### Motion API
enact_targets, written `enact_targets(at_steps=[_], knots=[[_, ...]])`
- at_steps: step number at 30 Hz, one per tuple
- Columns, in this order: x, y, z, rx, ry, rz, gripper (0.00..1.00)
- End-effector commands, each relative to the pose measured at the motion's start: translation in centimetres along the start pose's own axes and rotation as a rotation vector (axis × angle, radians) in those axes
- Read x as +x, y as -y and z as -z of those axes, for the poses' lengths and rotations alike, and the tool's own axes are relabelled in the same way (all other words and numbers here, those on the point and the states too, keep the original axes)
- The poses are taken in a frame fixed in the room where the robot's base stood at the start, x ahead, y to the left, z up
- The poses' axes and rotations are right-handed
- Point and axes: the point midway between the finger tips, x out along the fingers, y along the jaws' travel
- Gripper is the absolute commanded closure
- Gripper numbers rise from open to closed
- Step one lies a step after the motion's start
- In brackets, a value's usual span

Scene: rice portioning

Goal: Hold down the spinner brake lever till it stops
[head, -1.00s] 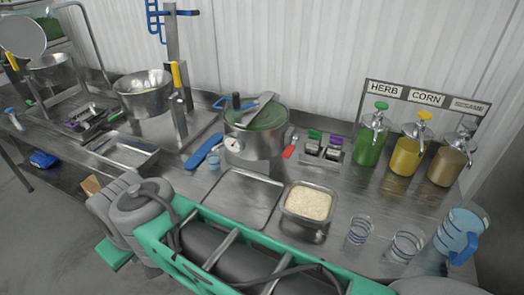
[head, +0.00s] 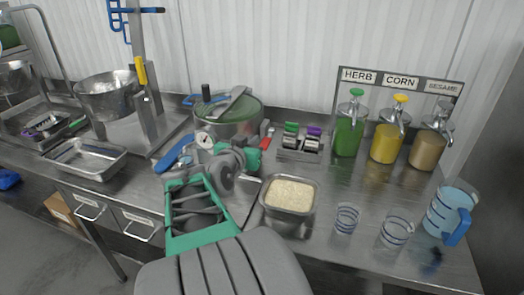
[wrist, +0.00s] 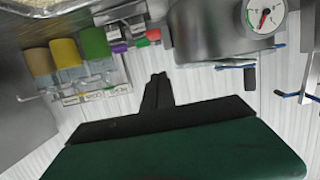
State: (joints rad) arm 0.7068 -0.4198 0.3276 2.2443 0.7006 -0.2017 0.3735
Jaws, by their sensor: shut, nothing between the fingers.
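The spinner is a steel pot (head: 228,128) with a green lid (head: 236,106) and a round dial (head: 204,140) on its front. Its steel wall (wrist: 215,30) and dial (wrist: 264,15) also show in the wrist view. A red lever (head: 267,138) stands at the pot's right side; I take it for the brake lever. A small red part (wrist: 154,36) shows in the wrist view beyond my fingers. My gripper (wrist: 157,80) is shut and empty. In the head view my arm hides its fingers and part of the pot. I cannot tell whether the fingers touch the lever.
Green and purple stamp-like pieces (head: 300,141) stand right of the lever, with herb, corn and sesame pump jars (head: 387,142) beyond. A rice pan (head: 289,213), cups (head: 346,218) and a blue-handled jug (head: 450,212) line the front. A blue paddle (head: 173,153) lies left of the spinner.

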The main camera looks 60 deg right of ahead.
Motion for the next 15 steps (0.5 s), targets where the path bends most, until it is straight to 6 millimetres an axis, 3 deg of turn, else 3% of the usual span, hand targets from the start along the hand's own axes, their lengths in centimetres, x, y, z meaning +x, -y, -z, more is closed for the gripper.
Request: enact_targets(at_steps=[10, 15], knots=[[0.3, 0.0, 0.2, -0.001, -0.001, -0.001, 1.0], [2.7, -0.2, 0.2, -0.002, 0.002, -0.004, 1.0]])
